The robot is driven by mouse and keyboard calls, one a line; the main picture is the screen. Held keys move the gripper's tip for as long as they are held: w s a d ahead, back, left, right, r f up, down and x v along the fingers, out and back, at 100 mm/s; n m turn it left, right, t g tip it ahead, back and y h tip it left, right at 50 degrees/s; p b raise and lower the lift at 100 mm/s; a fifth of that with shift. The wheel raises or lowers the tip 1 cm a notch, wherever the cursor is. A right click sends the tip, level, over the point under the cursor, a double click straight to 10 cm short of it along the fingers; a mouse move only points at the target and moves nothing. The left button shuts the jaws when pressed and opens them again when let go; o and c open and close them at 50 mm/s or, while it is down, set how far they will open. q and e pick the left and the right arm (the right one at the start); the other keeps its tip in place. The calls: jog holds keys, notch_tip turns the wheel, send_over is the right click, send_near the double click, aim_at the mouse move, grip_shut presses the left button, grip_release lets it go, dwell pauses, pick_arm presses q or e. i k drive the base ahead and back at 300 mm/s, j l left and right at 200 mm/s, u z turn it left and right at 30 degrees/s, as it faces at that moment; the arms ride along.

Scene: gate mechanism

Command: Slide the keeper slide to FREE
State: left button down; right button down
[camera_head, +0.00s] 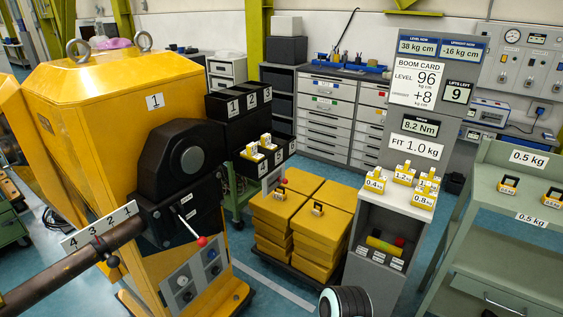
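The yellow gate cabinet (105,110), marked 1, stands at the left with a black mechanism housing (188,158) on its side. A silver lever with a red knob (202,241) slants down from the housing, with small labels beside it too small to read. Neither gripper is in view. A rounded black and white part, probably of my own arm, shows at the bottom edge.
A dark boom (75,262) crosses the lower left. Yellow blocks (315,222) are stacked right of the cabinet. A grey stand (383,222) holds small yellow weights, and a green shelf cart (500,235) stands at the right. Blue floor shows between cabinet and stacks.

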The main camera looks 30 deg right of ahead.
aim_at(284, 181)
jog(key=i+l, duration=0.4)
jog(key=i+l+u, duration=0.1)
jog(key=i+l, duration=0.25)
jog(key=l, duration=0.2)
